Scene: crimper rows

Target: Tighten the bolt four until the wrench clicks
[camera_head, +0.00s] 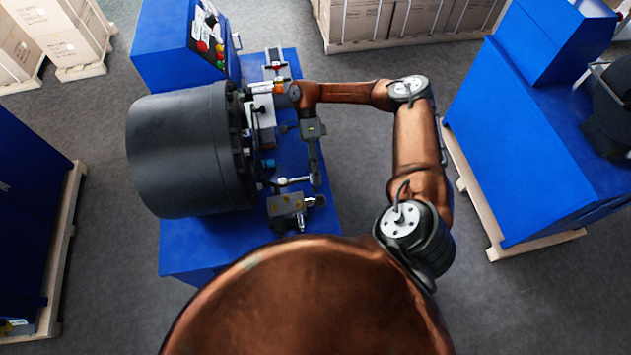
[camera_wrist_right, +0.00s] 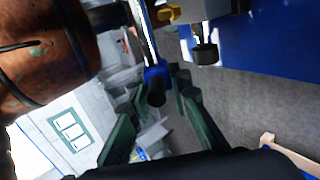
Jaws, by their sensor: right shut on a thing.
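A large dark grey crimper drum (camera_head: 175,150) lies on its side on a blue machine base. Small bolts ring its right-hand face, but I cannot tell which is bolt four. My right gripper (camera_head: 316,178) is in front of the lower part of that face. It is shut on a wrench (camera_head: 290,181), whose chrome shaft points left toward the lower edge of the face. Contact with a bolt is too small to tell. In the right wrist view, the wrench's chrome shaft, blue collar and black end (camera_wrist_right: 155,80) show between the dark fingers (camera_wrist_right: 158,100). My left gripper is not in view.
A grey block fixture (camera_head: 285,205) sits on the blue base just below the wrench. A blue control box (camera_head: 180,45) with buttons stands behind the drum. Another blue machine (camera_head: 530,140) on a pallet is at right. Grey floor between is clear.

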